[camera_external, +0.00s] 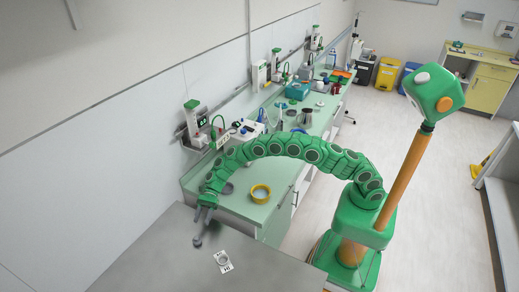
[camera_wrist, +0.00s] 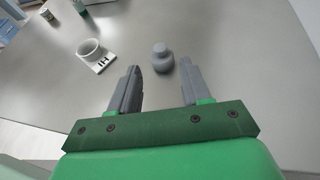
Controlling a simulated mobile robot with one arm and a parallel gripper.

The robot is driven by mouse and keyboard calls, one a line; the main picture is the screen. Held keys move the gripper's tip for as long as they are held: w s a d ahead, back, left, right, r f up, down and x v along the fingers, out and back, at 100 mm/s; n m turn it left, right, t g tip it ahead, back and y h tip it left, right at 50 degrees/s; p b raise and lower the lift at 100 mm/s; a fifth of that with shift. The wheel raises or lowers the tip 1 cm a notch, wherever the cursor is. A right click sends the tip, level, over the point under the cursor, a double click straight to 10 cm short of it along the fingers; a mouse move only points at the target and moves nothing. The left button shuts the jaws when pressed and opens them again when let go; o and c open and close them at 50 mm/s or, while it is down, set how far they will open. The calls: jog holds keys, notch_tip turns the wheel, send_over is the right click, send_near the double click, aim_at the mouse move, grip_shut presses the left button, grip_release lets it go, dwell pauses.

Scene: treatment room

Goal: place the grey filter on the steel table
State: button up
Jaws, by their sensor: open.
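The grey filter (camera_wrist: 162,60), a small round piece with a narrower top, stands upright on the steel table (camera_wrist: 225,35). In the wrist view it is just beyond my fingertips, between their lines, with a gap on both sides. My gripper (camera_wrist: 160,82) is open and empty, pointing at the table. In the external view my gripper (camera_external: 203,216) hangs low over the far edge of the steel table (camera_external: 165,262). The filter (camera_external: 197,242) shows there just below the fingertips, partly merged with them.
Small items stand at the table's far left in the wrist view. Much of the table is bare.

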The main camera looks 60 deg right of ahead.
jog(key=shift+v, duration=2.5)
jog(key=shift+r, duration=0.1)
jog(key=s+d+r+n+g+h, duration=0.1)
jog(key=s+d+r+n+h, duration=0.6)
jog(key=s+d+r, duration=1.1)
jog(key=s+d+n+t+h, duration=0.2)
jog(key=s+d+n+h, duration=0.4)
jog(key=s+d, duration=2.3)
jog(key=shift+s+f+n, duration=0.2)
jog(key=shift+s+n, duration=1)
